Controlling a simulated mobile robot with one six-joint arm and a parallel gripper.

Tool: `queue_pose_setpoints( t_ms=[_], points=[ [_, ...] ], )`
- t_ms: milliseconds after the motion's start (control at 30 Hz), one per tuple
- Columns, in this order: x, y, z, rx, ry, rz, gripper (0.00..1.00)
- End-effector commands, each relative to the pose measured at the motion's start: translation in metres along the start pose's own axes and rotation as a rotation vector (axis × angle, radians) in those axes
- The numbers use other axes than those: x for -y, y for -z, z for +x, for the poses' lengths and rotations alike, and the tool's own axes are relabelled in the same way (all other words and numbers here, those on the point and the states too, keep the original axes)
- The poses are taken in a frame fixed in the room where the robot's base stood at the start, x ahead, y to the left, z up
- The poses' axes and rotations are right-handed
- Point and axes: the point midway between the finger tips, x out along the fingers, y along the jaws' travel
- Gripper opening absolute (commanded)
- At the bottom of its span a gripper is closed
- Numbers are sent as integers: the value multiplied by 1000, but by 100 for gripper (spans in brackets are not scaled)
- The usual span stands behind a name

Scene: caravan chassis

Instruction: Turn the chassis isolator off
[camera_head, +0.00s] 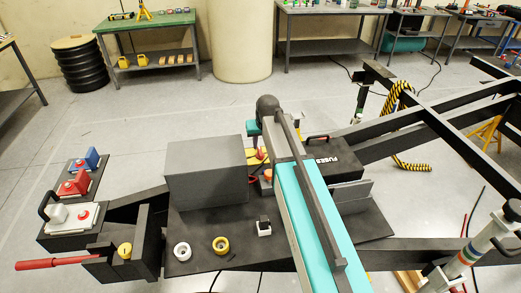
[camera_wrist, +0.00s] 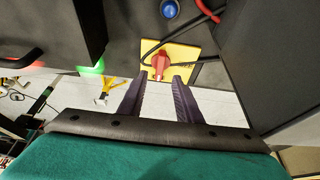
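A red rotary knob (camera_wrist: 161,63) sits on a yellow plate (camera_wrist: 183,54) in the wrist view; it looks like the chassis isolator. My gripper (camera_wrist: 159,80) is open, its two dark fingers pointing at the knob. The knob shows between and just beyond the fingertips; I cannot tell whether they touch it. I cannot read the knob's off or on marks.
The large grey box (camera_head: 206,172) stands left of my arm, and a black FUSES box (camera_head: 331,165) stands right. Black and red cables (camera_wrist: 208,10) run near the knob. A red lever (camera_head: 50,262) and several button boxes (camera_head: 73,186) are at the left.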

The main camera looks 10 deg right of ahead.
Motion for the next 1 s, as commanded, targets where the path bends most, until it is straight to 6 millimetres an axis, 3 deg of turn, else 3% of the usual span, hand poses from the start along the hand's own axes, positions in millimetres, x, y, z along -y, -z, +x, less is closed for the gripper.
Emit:
queue_pose_setpoints(
  t_ms=[533, 1000],
  points=[
    [1, 0, 58, 2, 0, -1, 31],
    [2, 0, 67, -1, 1, -2, 31]
  ],
)
